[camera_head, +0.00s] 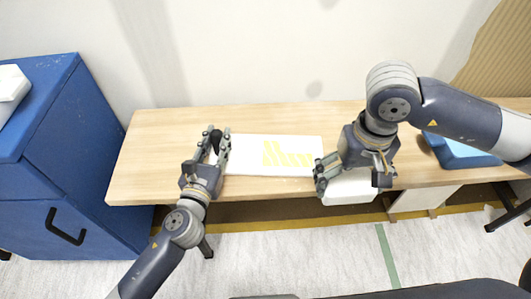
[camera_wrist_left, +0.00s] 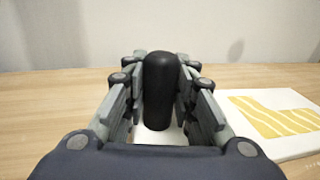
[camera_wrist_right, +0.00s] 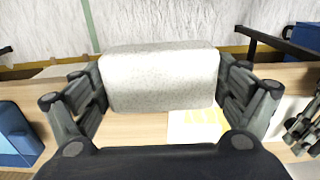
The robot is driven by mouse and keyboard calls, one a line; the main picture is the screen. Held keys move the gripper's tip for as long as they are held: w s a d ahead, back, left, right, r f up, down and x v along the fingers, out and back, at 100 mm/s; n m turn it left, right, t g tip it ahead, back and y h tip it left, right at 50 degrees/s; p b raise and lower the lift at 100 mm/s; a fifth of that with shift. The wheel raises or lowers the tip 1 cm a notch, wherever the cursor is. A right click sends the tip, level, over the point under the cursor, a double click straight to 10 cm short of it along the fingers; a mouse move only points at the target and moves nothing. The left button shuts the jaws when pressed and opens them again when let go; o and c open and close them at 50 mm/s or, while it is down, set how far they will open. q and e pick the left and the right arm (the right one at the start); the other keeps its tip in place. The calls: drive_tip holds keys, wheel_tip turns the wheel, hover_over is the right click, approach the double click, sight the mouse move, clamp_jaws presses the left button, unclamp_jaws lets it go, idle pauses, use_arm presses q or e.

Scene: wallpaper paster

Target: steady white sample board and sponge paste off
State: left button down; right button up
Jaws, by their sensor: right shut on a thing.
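The white sample board (camera_head: 245,165) lies flat on the wooden table, with wavy yellow paste (camera_head: 285,155) on its right part. The board also shows in the left wrist view (camera_wrist_left: 235,110) and partly in the right wrist view (camera_wrist_right: 180,123). My left gripper (camera_head: 217,140) is at the board's left end, its fingers on both sides of an upright black handle (camera_wrist_left: 160,85). I cannot tell whether they press on it. My right gripper (camera_head: 325,175) is shut on a pale, speckled sponge block (camera_wrist_right: 160,78), held at the table's front edge, right of the board.
The wooden table (camera_head: 160,150) is clear left of the board and behind it. A blue tray (camera_head: 460,155) sits at the table's right. A blue cabinet (camera_head: 60,140) stands left of the table. A wall (camera_head: 240,60) is behind.

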idle(0.9)
drive_tip(key=o, duration=0.5)
drive_tip(key=c, duration=0.5)
drive_tip(key=w+a+r+m, duration=0.3)
drive_tip(key=w+a+m, duration=1.2)
drive_tip(key=m, duration=0.4)
drive_tip(key=shift+w+a+r, duration=0.2)
drive_tip(key=shift+w+a, duration=0.15)
drive_tip(key=shift+a, duration=0.3)
